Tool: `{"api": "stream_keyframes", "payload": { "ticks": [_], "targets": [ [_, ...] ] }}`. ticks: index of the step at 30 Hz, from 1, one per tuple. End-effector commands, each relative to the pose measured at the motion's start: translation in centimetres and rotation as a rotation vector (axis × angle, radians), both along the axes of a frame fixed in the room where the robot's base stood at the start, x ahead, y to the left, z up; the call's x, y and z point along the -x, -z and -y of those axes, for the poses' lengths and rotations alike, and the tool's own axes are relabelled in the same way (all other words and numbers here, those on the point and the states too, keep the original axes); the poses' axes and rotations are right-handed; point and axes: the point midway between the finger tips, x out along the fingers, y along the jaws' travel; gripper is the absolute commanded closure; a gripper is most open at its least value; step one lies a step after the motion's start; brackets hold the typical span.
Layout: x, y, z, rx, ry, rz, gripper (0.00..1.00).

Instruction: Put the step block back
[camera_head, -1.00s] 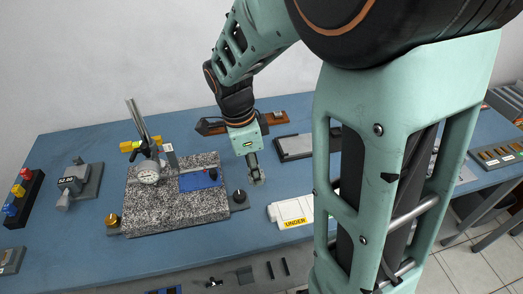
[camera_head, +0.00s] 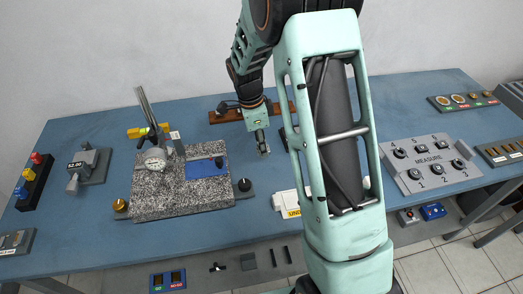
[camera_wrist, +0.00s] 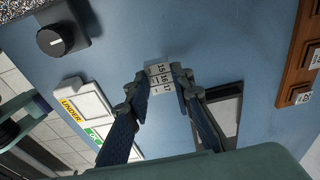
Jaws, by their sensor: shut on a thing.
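The step block (camera_wrist: 161,77) is a small light block with printed numbers such as 15, 16 and 17. In the wrist view it sits between my fingertips, and my gripper (camera_wrist: 160,90) is shut on it. In the head view my gripper (camera_head: 262,148) hangs over the blue table, behind and right of the granite plate (camera_head: 150,205). The block is too small to read there. A dark-framed tray with a light inside (camera_wrist: 222,112) lies below and right of my fingers in the wrist view.
A dial gauge stand (camera_head: 154,158) and a blue piece (camera_head: 206,168) are on the granite plate. A wooden rack (camera_wrist: 299,62) lies at the wrist view's right, a white UNDER tray (camera_wrist: 84,108) at its left.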

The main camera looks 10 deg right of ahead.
Motion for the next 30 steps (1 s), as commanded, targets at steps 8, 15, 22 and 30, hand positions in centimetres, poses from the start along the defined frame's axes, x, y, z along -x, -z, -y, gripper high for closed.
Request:
{"api": "stream_keyframes", "payload": {
  "ticks": [8, 15, 22, 30],
  "targets": [
    [-1.3, 1.6, 0.3, 0.000, 0.000, -0.001, 1.00],
    [-1.7, 4.4, 0.4, 0.000, 0.000, -0.003, 1.00],
    [-1.8, 5.2, 0.4, 0.000, 0.001, 0.001, 1.00],
    [-1.7, 5.5, 0.4, 0.000, 0.000, 0.000, 0.74]
  ]
}}
